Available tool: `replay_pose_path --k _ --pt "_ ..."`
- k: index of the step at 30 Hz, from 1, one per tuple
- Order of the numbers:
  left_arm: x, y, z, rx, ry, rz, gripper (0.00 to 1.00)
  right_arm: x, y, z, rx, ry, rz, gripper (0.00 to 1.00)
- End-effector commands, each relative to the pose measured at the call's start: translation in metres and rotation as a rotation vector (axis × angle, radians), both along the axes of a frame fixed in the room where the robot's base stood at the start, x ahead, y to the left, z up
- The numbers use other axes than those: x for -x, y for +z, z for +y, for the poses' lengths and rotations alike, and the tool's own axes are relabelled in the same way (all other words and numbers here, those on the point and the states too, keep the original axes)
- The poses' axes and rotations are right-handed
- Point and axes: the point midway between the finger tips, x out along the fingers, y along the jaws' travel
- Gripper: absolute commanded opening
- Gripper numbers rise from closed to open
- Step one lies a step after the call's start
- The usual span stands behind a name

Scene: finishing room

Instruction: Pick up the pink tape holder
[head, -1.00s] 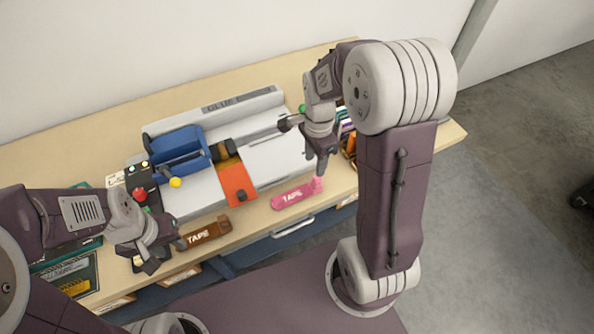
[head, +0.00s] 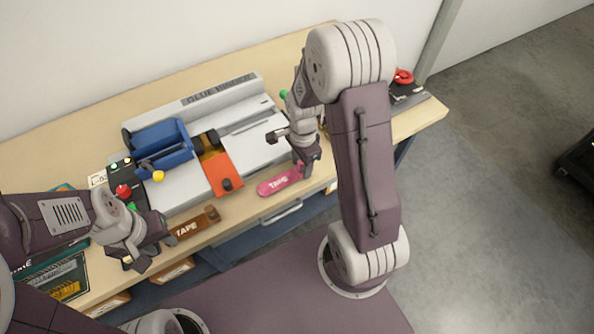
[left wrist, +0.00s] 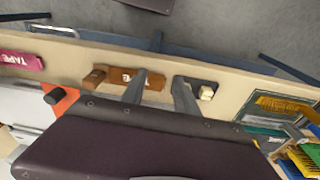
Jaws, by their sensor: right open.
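The pink tape holder (head: 277,183) lies on the bench near its front edge, in front of the glue machine. Its left part with the TAPE label is visible; its right end is partly hidden by my right gripper. My right gripper (head: 305,172) is open and points down at that right end; I cannot tell whether its fingers are around it. The pink holder also shows at the left of the left wrist view (left wrist: 22,61). My left gripper (head: 140,258) is over the front edge, left of the brown tape holder (head: 193,224). In the left wrist view its fingers (left wrist: 160,90) are apart and empty.
The glue machine (head: 262,90), with a blue part and an orange plate (head: 223,172), fills the middle of the bench. A dark device with a red ring (head: 404,78) stands at the right end. Flat dark-green items (head: 62,280) lie at the left.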

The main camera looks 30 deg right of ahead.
Motion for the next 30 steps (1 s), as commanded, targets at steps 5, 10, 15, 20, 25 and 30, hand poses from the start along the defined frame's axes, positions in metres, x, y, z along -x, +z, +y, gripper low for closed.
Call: replay_pose_path --k 5,10,15,20,25,30 --pt "0.0 0.0 0.0 0.0 0.0 0.0 0.36 0.0 0.0 0.0 0.0 0.0 0.0 0.05" --pt "0.0 0.0 0.0 0.0 0.0 0.0 0.36 0.0 0.0 0.0 0.0 0.0 0.0 0.0" --pt "0.0 0.0 0.0 0.0 0.0 0.0 0.36 0.0 0.001 0.0 0.0 0.0 -0.001 0.0" --pt "0.0 0.002 0.0 0.0 0.0 0.0 0.36 -0.001 0.015 0.0 0.001 0.0 -0.003 0.0" --pt "0.0 0.006 0.0 0.0 0.0 0.0 0.36 -0.001 0.047 -0.002 0.001 -0.001 -0.006 0.0" --pt "0.0 0.006 0.0 0.0 0.0 0.0 0.36 0.022 0.068 -0.038 0.002 -0.008 -0.004 0.0"
